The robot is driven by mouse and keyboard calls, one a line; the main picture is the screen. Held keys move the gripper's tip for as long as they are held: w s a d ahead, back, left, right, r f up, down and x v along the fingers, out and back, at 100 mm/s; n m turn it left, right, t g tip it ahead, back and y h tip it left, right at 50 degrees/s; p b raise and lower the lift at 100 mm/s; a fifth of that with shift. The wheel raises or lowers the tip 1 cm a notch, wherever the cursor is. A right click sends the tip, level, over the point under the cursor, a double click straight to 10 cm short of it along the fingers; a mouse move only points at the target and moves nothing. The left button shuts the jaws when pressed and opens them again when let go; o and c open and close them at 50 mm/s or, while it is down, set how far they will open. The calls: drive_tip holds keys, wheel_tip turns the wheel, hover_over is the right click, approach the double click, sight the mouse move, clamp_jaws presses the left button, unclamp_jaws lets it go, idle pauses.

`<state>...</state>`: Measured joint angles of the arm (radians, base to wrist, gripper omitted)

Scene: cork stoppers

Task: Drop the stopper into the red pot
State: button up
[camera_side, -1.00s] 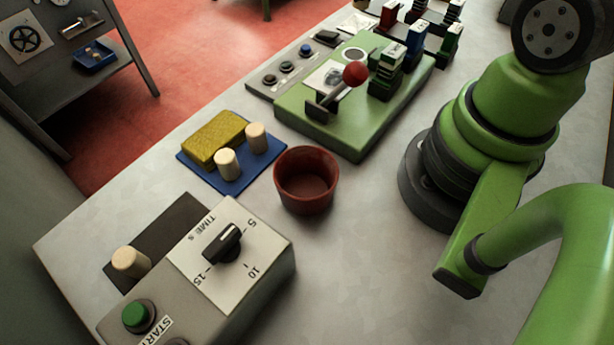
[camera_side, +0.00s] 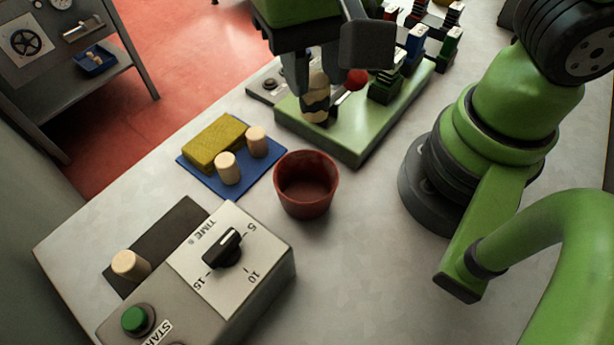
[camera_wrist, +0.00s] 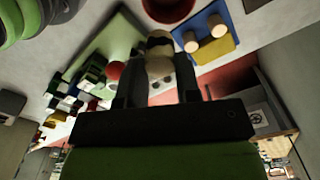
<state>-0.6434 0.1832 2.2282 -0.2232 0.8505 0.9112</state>
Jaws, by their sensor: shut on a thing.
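My gripper (camera_side: 318,92) is in the upper middle of the side view, shut on a pale cork stopper (camera_side: 318,78) with a dark band. The held stopper also shows between the fingers in the wrist view (camera_wrist: 159,65). In the side view it appears over the green base plate, beyond the pot. The red pot (camera_side: 306,190) stands upright on the table, and its visible inside is empty. Part of the pot shows at the top of the wrist view (camera_wrist: 168,8). My gripper is apart from the pot.
Two plain stoppers (camera_side: 228,168) stand on a blue mat (camera_side: 238,187) beside a yellow sponge (camera_side: 215,143). Another stopper (camera_side: 130,265) stands by the timer box (camera_side: 265,285). The green plate (camera_side: 345,145) carries a red-knobbed lever. Table right of the pot is clear.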

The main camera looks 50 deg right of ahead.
sight(315, 113)
drive_tip(key=shift+s+a+f, duration=0.15)
drive_tip(key=shift+s+f, duration=0.05)
drive_tip(key=shift+f, duration=2.8)
drive_tip(key=o, duration=1)
drive_tip(key=shift+r, duration=0.1)
wheel_tip(315, 113, up, 10)
drive_tip(key=shift+f, duration=0.1)
